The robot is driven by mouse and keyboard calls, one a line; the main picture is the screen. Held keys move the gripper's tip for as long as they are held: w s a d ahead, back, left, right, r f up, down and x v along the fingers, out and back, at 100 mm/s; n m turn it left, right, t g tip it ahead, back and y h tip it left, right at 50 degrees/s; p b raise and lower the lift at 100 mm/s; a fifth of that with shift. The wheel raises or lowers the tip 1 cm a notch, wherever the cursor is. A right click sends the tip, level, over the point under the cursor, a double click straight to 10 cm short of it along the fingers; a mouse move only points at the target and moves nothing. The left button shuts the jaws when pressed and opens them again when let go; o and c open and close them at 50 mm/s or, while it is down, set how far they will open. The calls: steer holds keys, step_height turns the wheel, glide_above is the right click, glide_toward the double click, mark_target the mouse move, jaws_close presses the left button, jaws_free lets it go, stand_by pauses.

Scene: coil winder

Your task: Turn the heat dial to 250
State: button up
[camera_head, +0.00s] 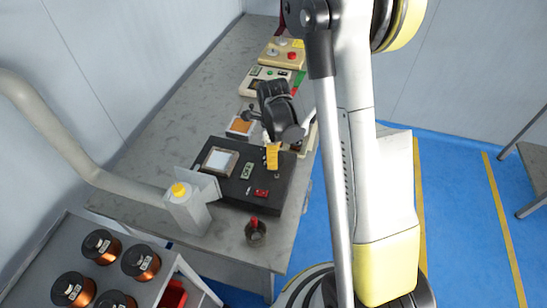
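A black control box (236,194) sits on the grey bench, with a pale square panel (220,160), a small green display (248,170) and a red switch (261,193) on top. I cannot make out a heat dial with a 250 mark; the markings are too small to read. My dark gripper (272,141) hangs over the back right part of the black box. A yellow piece (272,157) shows just below it, and I cannot tell whether it is a fingertip or part of the box. The finger opening and any contact are unclear, and part of the box is hidden.
A beige box with a display (262,72) and a tan box with a red button (283,52) stand farther back.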

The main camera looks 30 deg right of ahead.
steer(key=shift+f, duration=0.1)
jaws_close()
